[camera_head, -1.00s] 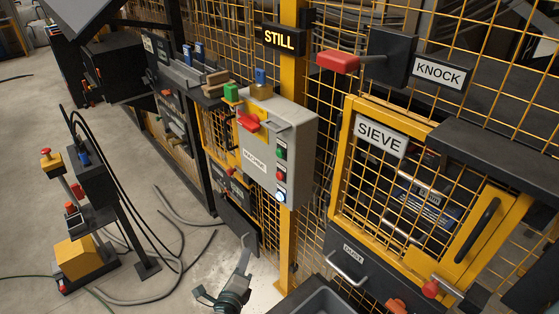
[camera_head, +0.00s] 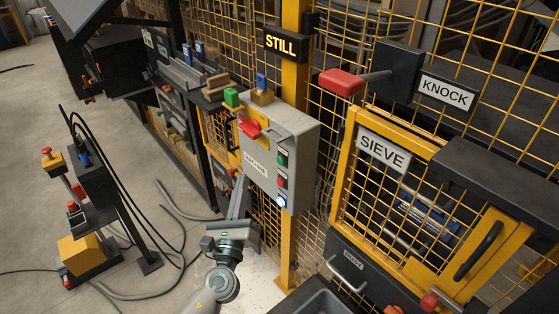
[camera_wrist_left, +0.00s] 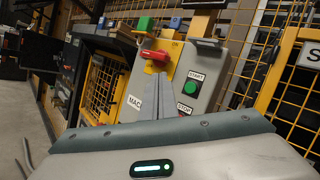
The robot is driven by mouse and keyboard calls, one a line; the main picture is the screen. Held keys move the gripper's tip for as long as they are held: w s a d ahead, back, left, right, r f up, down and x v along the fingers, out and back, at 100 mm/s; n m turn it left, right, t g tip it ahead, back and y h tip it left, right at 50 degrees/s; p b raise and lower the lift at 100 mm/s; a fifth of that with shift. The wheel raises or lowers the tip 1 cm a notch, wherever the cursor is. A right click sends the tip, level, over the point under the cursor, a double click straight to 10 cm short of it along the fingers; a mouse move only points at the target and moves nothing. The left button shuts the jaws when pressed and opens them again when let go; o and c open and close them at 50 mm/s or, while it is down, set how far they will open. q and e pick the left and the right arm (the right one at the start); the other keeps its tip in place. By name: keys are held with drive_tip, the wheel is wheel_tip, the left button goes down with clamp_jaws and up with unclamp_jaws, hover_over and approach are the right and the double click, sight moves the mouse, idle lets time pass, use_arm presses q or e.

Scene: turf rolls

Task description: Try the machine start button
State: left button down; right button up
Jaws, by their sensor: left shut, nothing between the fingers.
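The grey machine control box (camera_head: 300,140) is mounted on the yellow post. Its green start button (camera_head: 282,159) sits above a red button (camera_head: 281,182) and a lit white-blue one (camera_head: 281,202). In the left wrist view the green button (camera_wrist_left: 190,88) shows under a START label (camera_wrist_left: 196,76), with a STOP label (camera_wrist_left: 185,108) below. My left gripper (camera_head: 239,182) is shut and empty, pointing up in front of the box, left of and below the green button. In the wrist view its fingers (camera_wrist_left: 159,82) overlap the box face and partly cover the MACHINE label. My right gripper is not in view.
A red switch handle (camera_head: 250,128) on a yellow plate projects from the box near the fingers. A green block (camera_head: 231,97) and a padlock (camera_head: 262,95) are above it. The yellow SIEVE door (camera_head: 348,170) and red KNOCK lever (camera_head: 341,82) are at right. Cables lie on the floor at left.

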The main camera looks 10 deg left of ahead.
use_arm(q)
drive_tip(key=shift+w+d, duration=0.1)
drive_tip(key=shift+w, duration=0.05)
drive_tip(key=w+d, duration=0.5)
drive_tip(key=w, duration=0.1)
drive_tip(key=shift+w+d+b, duration=0.15)
drive_tip(key=shift+w+b, duration=0.2)
drive_tip(key=shift+w+d+b, duration=0.3)
drive_tip(key=shift+w+d, duration=0.2)
drive_tip(key=shift+w, duration=0.15)
idle(3.2)
drive_tip(key=shift+s+a, duration=0.1)
drive_tip(key=shift+s, duration=0.05)
drive_tip(key=shift+s+a, duration=0.4)
drive_tip(key=shift+s, duration=0.1)
idle(0.5)
drive_tip(key=shift+s+a+p, duration=0.2)
drive_tip(key=shift+s+a, duration=0.6)
drive_tip(key=shift+s, duration=0.2)
drive_tip(key=shift+s+a+p, duration=0.15)
drive_tip(key=shift+s+a, duration=0.6)
drive_tip(key=shift+s, duration=0.25)
drive_tip(key=shift+f, duration=0.1)
